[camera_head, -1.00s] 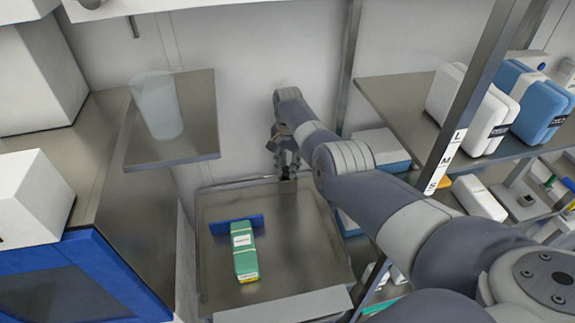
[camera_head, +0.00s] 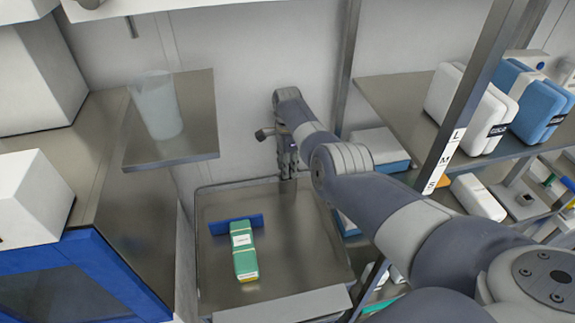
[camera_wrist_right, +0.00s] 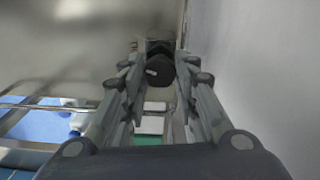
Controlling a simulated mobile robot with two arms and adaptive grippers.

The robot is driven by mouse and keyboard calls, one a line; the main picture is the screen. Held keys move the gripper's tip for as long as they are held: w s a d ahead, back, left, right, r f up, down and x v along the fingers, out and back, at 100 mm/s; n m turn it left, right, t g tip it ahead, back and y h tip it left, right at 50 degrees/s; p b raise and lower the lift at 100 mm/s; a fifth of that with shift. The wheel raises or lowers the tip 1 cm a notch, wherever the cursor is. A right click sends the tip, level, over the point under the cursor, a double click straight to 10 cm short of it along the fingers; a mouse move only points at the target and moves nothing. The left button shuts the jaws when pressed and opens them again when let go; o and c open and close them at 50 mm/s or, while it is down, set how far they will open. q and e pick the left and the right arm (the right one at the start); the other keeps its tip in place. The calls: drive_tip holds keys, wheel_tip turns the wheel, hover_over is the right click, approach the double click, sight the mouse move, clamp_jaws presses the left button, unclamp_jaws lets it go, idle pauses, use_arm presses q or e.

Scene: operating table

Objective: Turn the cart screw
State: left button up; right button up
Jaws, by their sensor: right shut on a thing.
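The cart (camera_head: 300,245) is a steel tray-topped stand against the wall in the head view. The screw, a dark round knob (camera_wrist_right: 160,70), shows between my fingertips in the wrist view. My right gripper (camera_head: 288,170) points down at the cart's back edge. It also shows in the wrist view (camera_wrist_right: 160,68), with its fingers closed on the knob's sides. In the head view the knob is hidden behind the gripper and too small to make out. My left gripper is not in view.
A green-and-white box (camera_head: 244,255) lies on the cart beside a blue bar (camera_head: 236,224). A clear beaker (camera_head: 158,108) stands on a steel shelf to the left. A shelf rack with white and blue containers (camera_head: 530,95) stands right of my right arm.

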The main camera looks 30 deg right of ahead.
drive_tip(key=shift+w+a, duration=0.1)
drive_tip(key=shift+a, duration=0.1)
idle(0.3)
drive_tip(key=o, duration=1.1)
drive_tip(key=shift+c, duration=0.2)
drive_tip(key=shift+w+a, duration=0.1)
drive_tip(key=shift+d+r, duration=0.1)
drive_tip(key=shift+d, duration=0.1)
drive_tip(key=shift+r, duration=0.3)
wheel_tip(320, 180, up, 11)
drive_tip(key=shift+a, duration=0.2)
